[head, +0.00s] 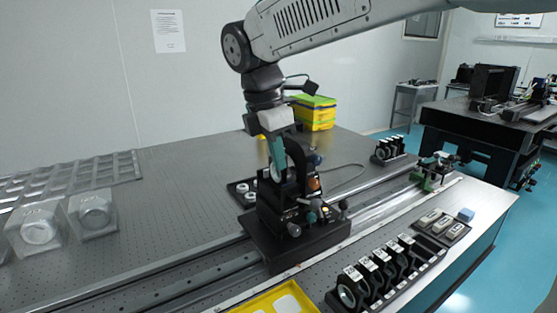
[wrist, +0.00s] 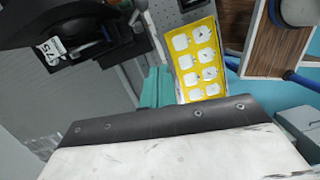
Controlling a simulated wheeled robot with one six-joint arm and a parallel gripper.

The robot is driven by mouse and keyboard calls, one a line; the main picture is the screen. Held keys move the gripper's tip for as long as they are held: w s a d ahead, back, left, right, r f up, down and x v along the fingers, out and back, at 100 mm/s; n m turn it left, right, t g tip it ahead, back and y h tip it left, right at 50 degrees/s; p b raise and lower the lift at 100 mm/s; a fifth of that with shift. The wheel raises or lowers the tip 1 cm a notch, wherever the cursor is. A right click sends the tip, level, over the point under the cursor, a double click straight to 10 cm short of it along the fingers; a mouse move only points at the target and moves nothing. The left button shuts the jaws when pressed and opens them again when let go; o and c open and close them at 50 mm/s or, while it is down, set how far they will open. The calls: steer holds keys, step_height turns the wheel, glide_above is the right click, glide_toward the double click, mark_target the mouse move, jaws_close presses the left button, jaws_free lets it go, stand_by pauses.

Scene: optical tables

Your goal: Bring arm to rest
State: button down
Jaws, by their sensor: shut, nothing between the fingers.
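My arm reaches in from the top right of the head view and bends down over the optical table (head: 150,220). My gripper (head: 277,172) points down with its teal fingers at the black optical mount assembly (head: 290,205) on the rail. The fingers overlap the mount in this view, so I cannot tell whether they touch it. In the wrist view my gripper (wrist: 156,86) shows its teal fingers close together, with nothing held between them. A black mount with a white label (wrist: 55,48) lies to the left of the fingers there.
A row of labelled black lens mounts (head: 385,268) and a yellow tray (head: 275,302) stand at the near edge. The yellow tray also shows in the wrist view (wrist: 209,92). Yellow-green bins (head: 314,112) stand behind. Clear boxes (head: 93,212) stand at left.

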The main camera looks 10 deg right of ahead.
steer(key=s+d+f+m+y, duration=0.1)
steer(key=s+d+f+m, duration=0.3)
steer(key=s+d+m, duration=0.4)
steer(key=s+d+f+m+y, duration=0.1)
steer(key=s+d+f+m, duration=0.3)
steer(key=s+d+m, duration=0.4)
steer(key=s+m, duration=0.4)
steer(key=s, duration=0.4)
steer(key=shift+s+f+m+t, duration=0.3)
steer(key=shift+t, duration=0.1)
